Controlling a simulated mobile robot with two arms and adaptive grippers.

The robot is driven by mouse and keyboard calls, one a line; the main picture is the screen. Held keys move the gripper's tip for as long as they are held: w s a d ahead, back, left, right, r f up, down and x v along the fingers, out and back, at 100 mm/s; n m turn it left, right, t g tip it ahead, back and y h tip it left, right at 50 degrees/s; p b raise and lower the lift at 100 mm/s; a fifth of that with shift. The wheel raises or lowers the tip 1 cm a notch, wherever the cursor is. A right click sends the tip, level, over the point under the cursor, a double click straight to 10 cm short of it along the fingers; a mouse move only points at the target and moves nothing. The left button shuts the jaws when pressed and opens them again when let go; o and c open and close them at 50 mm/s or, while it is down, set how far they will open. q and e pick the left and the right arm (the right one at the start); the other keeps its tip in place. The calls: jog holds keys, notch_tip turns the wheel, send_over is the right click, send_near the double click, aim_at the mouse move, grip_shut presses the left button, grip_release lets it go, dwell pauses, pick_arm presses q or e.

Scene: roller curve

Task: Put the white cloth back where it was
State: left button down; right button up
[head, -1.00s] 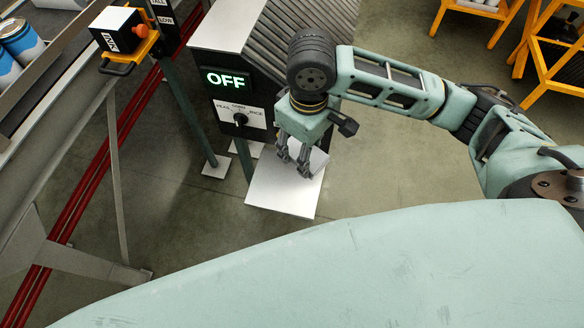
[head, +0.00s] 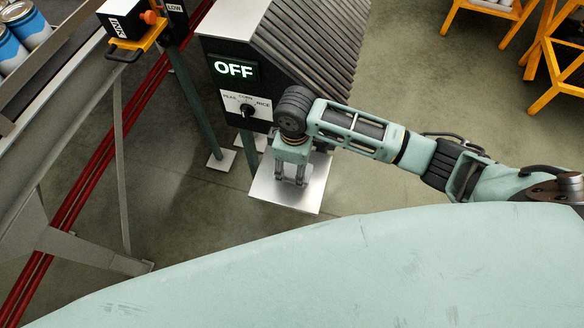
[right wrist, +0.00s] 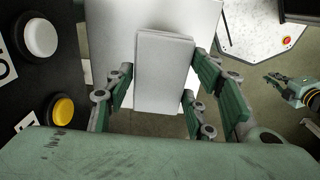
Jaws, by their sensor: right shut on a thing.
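The white cloth (right wrist: 165,72) is a folded, light grey-white rectangle in the right wrist view. It lies between the fingers of my right gripper (right wrist: 160,88), which is shut on it. In the head view my right gripper (head: 291,182) points down over a white shelf plate (head: 285,203) at the foot of the dark machine. The cloth is mostly hidden there by the gripper and wrist. Whether it touches the plate I cannot tell. Another teal gripper, apparently my left one (right wrist: 283,84), shows at the right edge of the right wrist view; its opening is unclear.
The machine's panel has a lit OFF sign (head: 233,69) and a selector knob (head: 246,108) beside my right wrist. A black box with an orange button (head: 127,22) sits at upper left, near blue cans (head: 27,25). Yellow stands (head: 553,70) are at upper right.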

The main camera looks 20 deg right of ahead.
aim_at(292, 170)
jog(key=shift+w+f, duration=0.45)
jog(key=shift+w, duration=0.4)
jog(key=shift+w+f, duration=0.1)
jog(key=shift+f, duration=1.95)
jog(key=shift+f, duration=0.15)
jog(key=o, duration=1.1)
notch_tip(292, 170, up, 12)
jog(key=shift+r, duration=0.15)
